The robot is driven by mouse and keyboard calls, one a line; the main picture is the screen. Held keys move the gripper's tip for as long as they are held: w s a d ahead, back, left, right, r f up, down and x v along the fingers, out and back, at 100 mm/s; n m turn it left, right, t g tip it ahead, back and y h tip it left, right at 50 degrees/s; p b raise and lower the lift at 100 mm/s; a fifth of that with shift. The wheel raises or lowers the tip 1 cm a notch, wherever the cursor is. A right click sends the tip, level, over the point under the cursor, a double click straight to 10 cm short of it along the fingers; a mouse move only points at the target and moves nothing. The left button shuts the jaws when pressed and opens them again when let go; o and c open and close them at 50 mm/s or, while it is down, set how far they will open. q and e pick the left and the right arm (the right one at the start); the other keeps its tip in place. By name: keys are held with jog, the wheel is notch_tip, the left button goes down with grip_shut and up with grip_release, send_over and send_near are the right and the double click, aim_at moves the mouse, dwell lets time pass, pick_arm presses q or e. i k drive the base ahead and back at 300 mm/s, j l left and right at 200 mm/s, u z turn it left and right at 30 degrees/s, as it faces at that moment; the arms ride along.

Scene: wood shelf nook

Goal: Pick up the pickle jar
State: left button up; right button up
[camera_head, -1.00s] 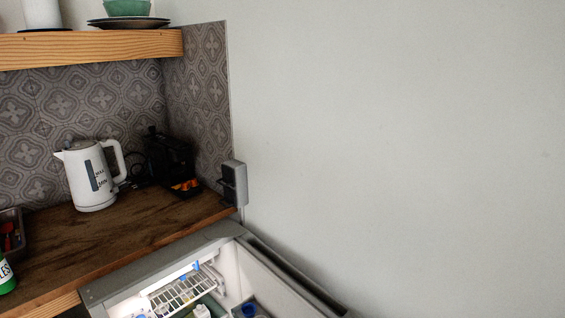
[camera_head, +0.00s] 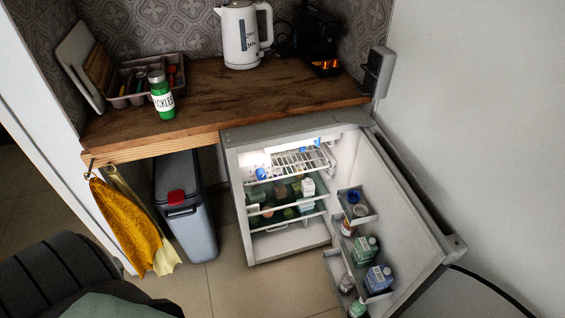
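The pickle jar (camera_head: 162,97) is green with a pale lid and a white label. It stands upright on the wooden counter (camera_head: 205,105), near the front edge and left of the middle. It stands in front of a grey cutlery tray (camera_head: 128,100), and nothing is holding it. Neither of my grippers shows in the head view.
A white kettle (camera_head: 238,38) and a black coffee machine (camera_head: 318,45) stand at the back. Below, a small fridge (camera_head: 237,190) has its door (camera_head: 400,215) open to the right. A grey bin (camera_head: 187,225) and yellow cloth (camera_head: 128,225) are under the counter's left part.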

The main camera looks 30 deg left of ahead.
aim_at(160, 87)
jog(key=u, duration=1.8)
